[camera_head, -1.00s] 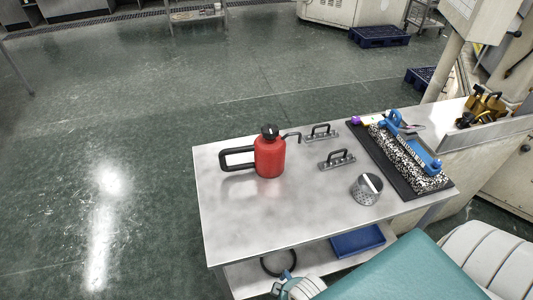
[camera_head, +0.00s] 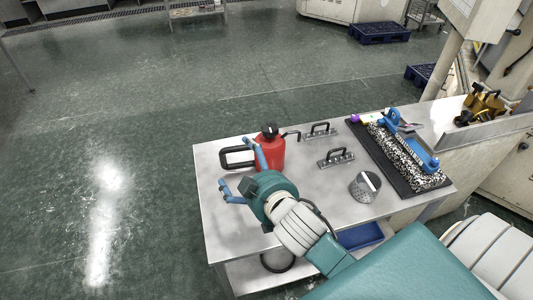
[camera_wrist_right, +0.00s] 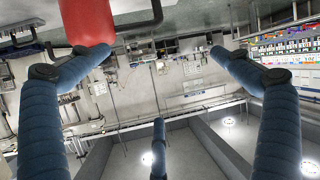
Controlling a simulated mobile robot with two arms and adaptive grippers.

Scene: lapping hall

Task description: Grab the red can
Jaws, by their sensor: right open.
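The red can (camera_head: 272,150) stands upright on the table, with a black cap, a black loop handle to its left and a thin black spout to its right. My right gripper (camera_head: 241,172) is open and empty above the table, in front of the can; its fingers spread, and one blue finger overlaps the can in the head view. In the right wrist view the can (camera_wrist_right: 88,22) shows at the top left, cut off by the frame edge, beyond the left finger. I cannot tell whether that finger touches it. My left gripper is not in view.
A blue bin (camera_head: 360,237) is on the lower shelf. The table's left part is clear.

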